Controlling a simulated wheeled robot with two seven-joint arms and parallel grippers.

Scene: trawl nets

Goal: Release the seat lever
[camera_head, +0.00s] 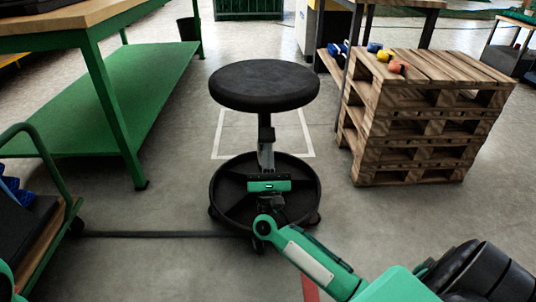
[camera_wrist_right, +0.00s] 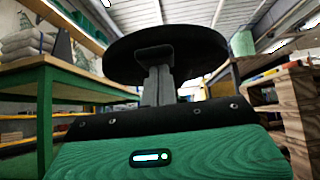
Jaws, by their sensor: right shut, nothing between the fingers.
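A stool with a round black seat (camera_head: 264,84) stands upright on a ring-shaped black base (camera_head: 222,192) with castors. In the right wrist view I see the seat's underside (camera_wrist_right: 190,45) from below, with a dark bracket and a grey column (camera_wrist_right: 158,86). I cannot make out a separate lever. My right gripper (camera_head: 267,174) is shut and empty, below the seat and in front of the column. I cannot tell if it touches the stool. Its fingertips are hard to separate from the column. My left gripper is not in view.
A wooden pallet stack (camera_head: 415,135) with small coloured items (camera_head: 396,67) stands right of the stool. A green workbench (camera_head: 105,110) stands at left, and a trolley (camera_head: 45,235) at lower left. A dark strip (camera_head: 150,234) lies on the floor. Floor between stool and pallets is clear.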

